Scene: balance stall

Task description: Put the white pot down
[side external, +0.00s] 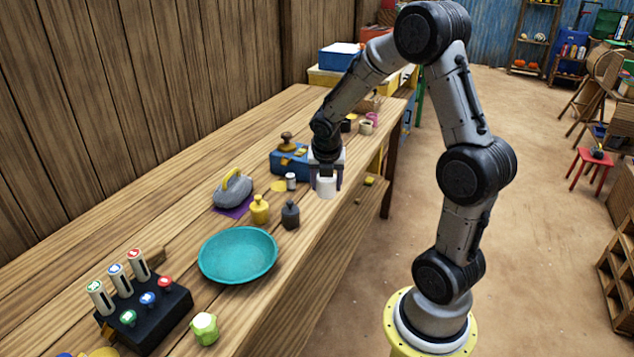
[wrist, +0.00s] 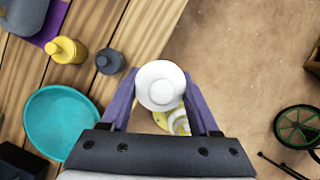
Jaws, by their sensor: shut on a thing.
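The white pot (side external: 326,187) hangs in my gripper (side external: 326,176) near the front edge of the wooden table (side external: 330,235). In the wrist view the pot (wrist: 160,86) shows as a round white top between the two purple-grey fingers of my gripper (wrist: 160,100). The fingers are shut on its sides. In the wrist view bare floor shows behind much of the pot, with the table edge to its left. I cannot tell its exact height above the table.
A teal bowl (side external: 238,254), a yellow weight (side external: 259,210) and a dark grey weight (side external: 290,215) stand nearby on the table. A grey kettle-shaped weight (side external: 233,190), a small white-and-dark cup (side external: 291,181) and a blue box (side external: 290,160) lie behind. Bare wood runs along the front edge.

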